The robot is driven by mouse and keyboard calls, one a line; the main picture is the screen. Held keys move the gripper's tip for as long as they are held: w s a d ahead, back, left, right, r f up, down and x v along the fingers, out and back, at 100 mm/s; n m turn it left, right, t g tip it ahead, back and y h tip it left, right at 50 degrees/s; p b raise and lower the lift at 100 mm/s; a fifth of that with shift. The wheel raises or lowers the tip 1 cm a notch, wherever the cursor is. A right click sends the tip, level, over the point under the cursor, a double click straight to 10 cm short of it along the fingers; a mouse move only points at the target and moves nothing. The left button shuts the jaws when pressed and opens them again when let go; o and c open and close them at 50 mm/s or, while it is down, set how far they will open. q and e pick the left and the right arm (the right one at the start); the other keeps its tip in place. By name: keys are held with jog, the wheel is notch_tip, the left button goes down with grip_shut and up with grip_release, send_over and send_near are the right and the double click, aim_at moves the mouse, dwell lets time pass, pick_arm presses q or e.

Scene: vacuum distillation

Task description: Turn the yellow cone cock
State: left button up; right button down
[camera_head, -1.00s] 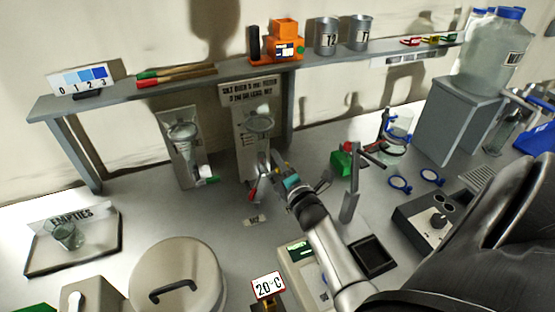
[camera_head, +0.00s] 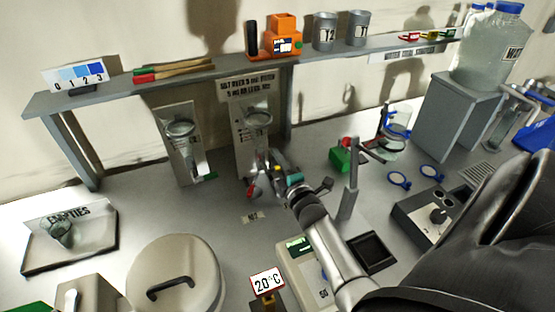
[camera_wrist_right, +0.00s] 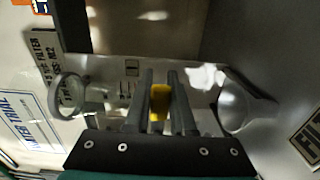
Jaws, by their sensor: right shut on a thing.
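The yellow cone cock (camera_wrist_right: 160,102) shows between my right gripper's two fingers in the right wrist view. My right gripper (camera_wrist_right: 160,80) is shut on it. In the head view the right gripper (camera_head: 267,170) is in front of the right-hand funnel panel (camera_head: 243,125), just below its glass funnel (camera_head: 257,120). The gripper hides most of the cock there. A small red part (camera_head: 252,188) shows beside the fingertips. My left gripper is not in view.
A second panel (camera_head: 172,160) with a glass funnel stands to the left. A shelf (camera_head: 215,84) runs behind, carrying an orange device (camera_head: 285,38) and two grey cups. A round lidded pot (camera_head: 150,255) and an "EMPTIES" tray (camera_head: 40,268) stand front left. A large bottle (camera_head: 487,60) stands right.

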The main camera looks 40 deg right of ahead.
jog(key=shift+f, duration=0.1)
jog(key=c, duration=1)
grip_release()
jog(key=shift+c, duration=0.2)
